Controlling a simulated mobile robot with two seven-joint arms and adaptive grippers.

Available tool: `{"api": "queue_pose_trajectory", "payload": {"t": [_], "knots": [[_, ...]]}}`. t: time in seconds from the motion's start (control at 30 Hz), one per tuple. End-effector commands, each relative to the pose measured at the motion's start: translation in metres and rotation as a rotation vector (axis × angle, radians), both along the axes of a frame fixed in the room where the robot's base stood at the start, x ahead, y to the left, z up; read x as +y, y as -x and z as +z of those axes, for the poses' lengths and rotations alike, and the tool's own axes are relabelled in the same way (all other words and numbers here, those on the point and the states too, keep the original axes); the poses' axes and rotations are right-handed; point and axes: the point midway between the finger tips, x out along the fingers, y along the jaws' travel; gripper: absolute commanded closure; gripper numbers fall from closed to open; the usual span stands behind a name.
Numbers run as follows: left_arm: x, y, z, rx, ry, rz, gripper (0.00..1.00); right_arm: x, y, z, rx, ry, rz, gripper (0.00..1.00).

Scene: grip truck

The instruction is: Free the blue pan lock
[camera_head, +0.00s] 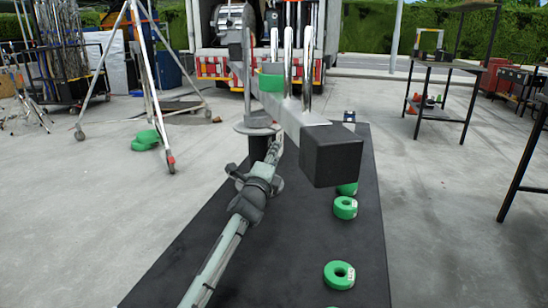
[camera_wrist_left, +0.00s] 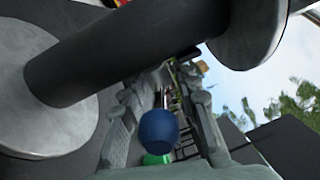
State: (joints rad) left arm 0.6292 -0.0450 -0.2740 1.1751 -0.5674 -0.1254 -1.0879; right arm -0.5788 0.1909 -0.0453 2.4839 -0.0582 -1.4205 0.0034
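The blue pan lock (camera_wrist_left: 158,131) shows as a round blue knob in the low middle of the left wrist view. My left gripper (camera_wrist_left: 164,100) has a finger on each side of it, with visible gaps, so it looks open and not closed on the knob. In the head view my left gripper (camera_head: 273,150) is up against the dark column (camera_head: 258,148) under the grey crane arm (camera_head: 292,112). The knob cannot be made out there. My right gripper is in neither view.
A dark counterweight block (camera_head: 332,155) ends the crane arm, close right of my left gripper. Green ring weights (camera_head: 345,208) lie on the black mat (camera_head: 290,250). A tripod stand (camera_head: 150,80) is at left, a truck (camera_head: 262,55) behind.

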Motion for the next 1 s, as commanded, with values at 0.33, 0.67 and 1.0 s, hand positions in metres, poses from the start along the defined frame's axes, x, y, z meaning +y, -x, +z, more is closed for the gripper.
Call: {"api": "queue_pose_trajectory", "payload": {"t": [0.33,0.67,1.0], "knots": [[0.009,0.044,-0.008,0.001,-0.001,-0.001,0.69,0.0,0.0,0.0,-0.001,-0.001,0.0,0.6],[0.021,0.104,-0.014,0.0,-0.001,-0.001,0.69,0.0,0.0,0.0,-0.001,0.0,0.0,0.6],[0.023,0.117,-0.015,-0.001,0.0,0.0,0.69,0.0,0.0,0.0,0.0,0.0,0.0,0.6]]}}
